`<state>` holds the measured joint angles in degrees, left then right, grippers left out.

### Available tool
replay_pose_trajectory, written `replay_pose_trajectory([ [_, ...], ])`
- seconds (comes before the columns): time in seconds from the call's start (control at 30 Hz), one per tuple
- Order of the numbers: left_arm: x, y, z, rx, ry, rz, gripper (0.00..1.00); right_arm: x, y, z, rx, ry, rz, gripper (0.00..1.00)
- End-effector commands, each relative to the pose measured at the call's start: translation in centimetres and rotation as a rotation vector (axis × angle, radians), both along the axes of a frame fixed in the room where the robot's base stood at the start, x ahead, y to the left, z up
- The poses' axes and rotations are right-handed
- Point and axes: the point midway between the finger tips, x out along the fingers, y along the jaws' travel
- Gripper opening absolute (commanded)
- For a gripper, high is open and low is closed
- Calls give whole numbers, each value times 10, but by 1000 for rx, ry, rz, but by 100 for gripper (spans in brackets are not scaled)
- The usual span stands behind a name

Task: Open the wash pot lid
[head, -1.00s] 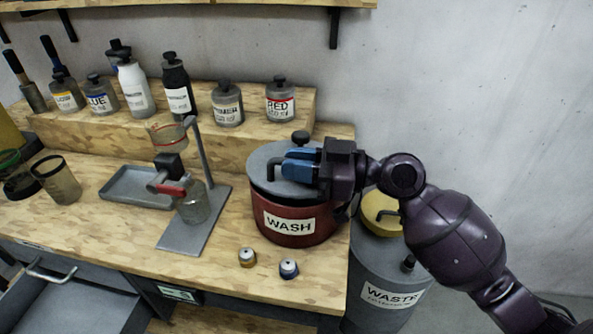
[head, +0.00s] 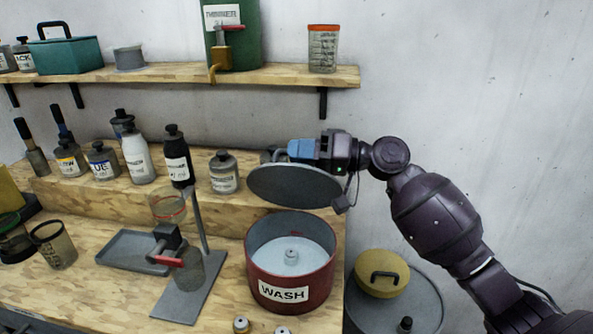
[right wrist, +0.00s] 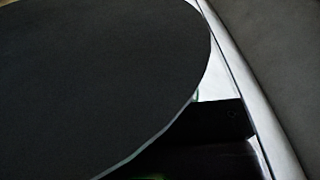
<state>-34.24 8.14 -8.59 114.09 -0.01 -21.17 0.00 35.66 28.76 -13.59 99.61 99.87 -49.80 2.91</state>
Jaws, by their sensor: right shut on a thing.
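The red wash pot (head: 318,281) with its WASH label stands on the wooden bench in the head view. It is uncovered, and a small round piece shows inside on its pale interior. The grey round lid (head: 290,186) is above and behind the pot, tilted and clear of the rim. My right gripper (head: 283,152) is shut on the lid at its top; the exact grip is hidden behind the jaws. In the right wrist view the dark lid (right wrist: 95,80) fills much of the picture. My left gripper is not in view.
A stand (head: 176,305) with a funnel and a grey tray (head: 128,250) are left of the pot. Bottles (head: 175,160) line the raised step behind. A shelf (head: 180,77) runs above. The yellow-lidded waste drum (head: 381,274) is at right. Two small caps sit in front.

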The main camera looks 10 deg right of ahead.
Motion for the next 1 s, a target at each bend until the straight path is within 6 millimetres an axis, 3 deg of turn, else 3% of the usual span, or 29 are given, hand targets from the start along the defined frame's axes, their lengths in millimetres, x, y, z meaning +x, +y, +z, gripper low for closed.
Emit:
replay_pose_trajectory([
  [0.5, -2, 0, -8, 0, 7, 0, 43, 75, -24, -2, 142, 430, -3, 0],
  [1.0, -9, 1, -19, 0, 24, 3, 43, 104, -34, -13, 200, 617, -3, 0],
])
